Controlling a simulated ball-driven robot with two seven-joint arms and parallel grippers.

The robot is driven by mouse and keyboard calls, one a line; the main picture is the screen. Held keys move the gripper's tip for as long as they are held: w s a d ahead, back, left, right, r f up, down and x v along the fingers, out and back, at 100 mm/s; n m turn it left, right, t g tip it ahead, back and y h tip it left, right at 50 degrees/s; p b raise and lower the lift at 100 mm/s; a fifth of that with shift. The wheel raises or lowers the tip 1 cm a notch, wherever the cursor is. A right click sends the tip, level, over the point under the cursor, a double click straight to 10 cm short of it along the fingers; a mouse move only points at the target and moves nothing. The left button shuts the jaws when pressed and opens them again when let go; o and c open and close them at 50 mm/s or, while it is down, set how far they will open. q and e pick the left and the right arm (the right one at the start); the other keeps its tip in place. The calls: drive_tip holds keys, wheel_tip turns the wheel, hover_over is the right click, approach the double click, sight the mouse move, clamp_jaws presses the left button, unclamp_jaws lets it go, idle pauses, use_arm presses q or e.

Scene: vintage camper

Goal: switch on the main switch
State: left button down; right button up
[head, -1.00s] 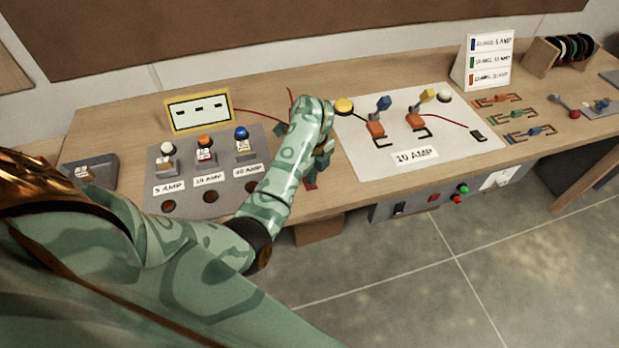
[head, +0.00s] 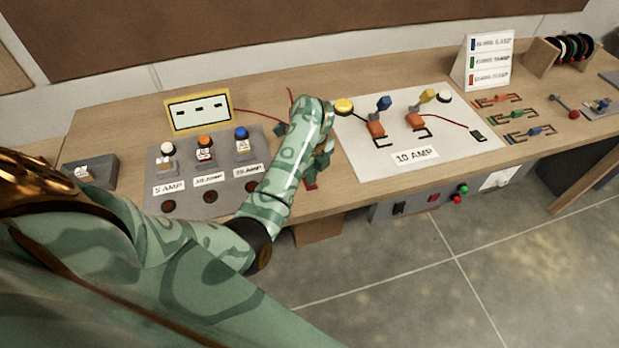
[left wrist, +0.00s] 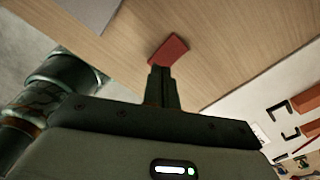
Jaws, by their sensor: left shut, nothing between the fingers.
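My left gripper (head: 322,165) is over the bench between the grey fuse panel and the white board, its fingers pointing down. In the left wrist view its fingers (left wrist: 160,72) are together, with a small flat red piece (left wrist: 168,50) right at their tips. I cannot tell whether they touch it. In the head view a bit of red (head: 311,186) shows below the gripper; my forearm hides most of that spot. Under the bench's front edge a grey box carries a black rocker switch (head: 399,208). No label shows which is the main switch. My right gripper is out of view.
The grey panel (head: 190,190) with three coloured knobs stands left of my arm. The white board (head: 355,155) with orange levers lies to the right. A yellow-framed meter (head: 198,109) stands behind. A red button (head: 433,198) and indicator lamps (head: 460,194) are on the box below.

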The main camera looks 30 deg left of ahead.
use_arm(q)
drive_tip(key=shift+f+b, duration=0.8)
drive_tip(key=shift+f, duration=0.1)
idle(0.9)
drive_tip(key=shift+r, duration=0.1)
wheel_tip(320, 180, up, 7)
drive_tip(key=p, duration=0.6)
idle(0.3)
